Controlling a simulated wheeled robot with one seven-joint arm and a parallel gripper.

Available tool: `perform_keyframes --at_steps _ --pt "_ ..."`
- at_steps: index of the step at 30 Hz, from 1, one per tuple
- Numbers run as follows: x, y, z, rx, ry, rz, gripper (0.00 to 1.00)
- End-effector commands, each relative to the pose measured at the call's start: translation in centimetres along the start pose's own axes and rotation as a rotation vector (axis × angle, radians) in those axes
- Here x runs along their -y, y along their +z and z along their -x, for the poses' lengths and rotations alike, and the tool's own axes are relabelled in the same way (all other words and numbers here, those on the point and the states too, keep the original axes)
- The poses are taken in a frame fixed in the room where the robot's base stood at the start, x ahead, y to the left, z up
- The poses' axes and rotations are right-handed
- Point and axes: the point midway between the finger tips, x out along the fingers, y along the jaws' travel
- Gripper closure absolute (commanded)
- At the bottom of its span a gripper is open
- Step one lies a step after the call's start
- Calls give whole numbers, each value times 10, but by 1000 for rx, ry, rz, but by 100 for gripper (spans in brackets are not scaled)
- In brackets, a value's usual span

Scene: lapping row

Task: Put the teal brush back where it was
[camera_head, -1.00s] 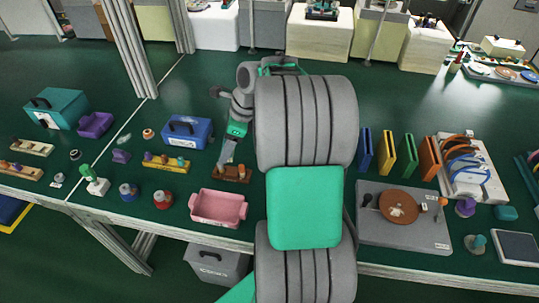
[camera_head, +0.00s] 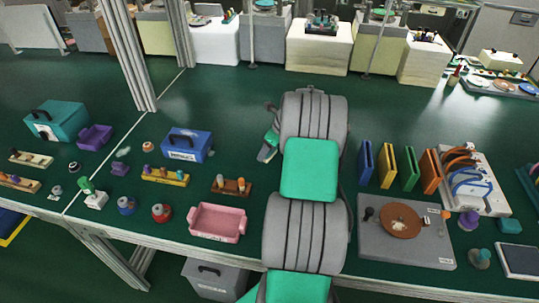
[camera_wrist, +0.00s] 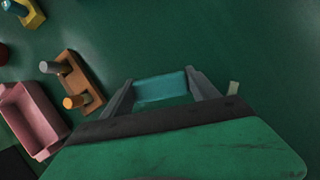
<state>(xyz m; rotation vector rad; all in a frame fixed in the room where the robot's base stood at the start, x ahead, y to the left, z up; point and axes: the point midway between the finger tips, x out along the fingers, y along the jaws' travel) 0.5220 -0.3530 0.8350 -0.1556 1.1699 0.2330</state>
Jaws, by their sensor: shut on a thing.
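My gripper (camera_wrist: 162,92) is shut on the teal brush (camera_wrist: 162,86), which shows in the wrist view as a teal block between the two grey fingers. In the head view my arm hides most of the gripper, and I cannot make out the brush there. A brown wooden rack (camera_wrist: 86,88) with a grey peg and an orange peg lies left of the gripper in the wrist view. The rack (camera_head: 231,187) stands on the green bench in the head view, left of my arm.
A pink tray (camera_head: 217,222) stands in front of the rack. A blue toolbox (camera_head: 187,144) and a yellow rack (camera_head: 165,176) are farther left. Right of my arm are a grey plate (camera_head: 405,248) and upright coloured panels (camera_head: 386,166). The bench behind my gripper is mostly clear.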

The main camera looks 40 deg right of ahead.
Motion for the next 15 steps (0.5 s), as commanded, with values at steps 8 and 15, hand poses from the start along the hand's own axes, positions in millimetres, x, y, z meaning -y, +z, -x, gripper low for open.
perform_keyframes --at_steps 8,15 --pt "5 -13 -34 0 0 -1 64" --pt "5 -14 -35 0 0 0 64"
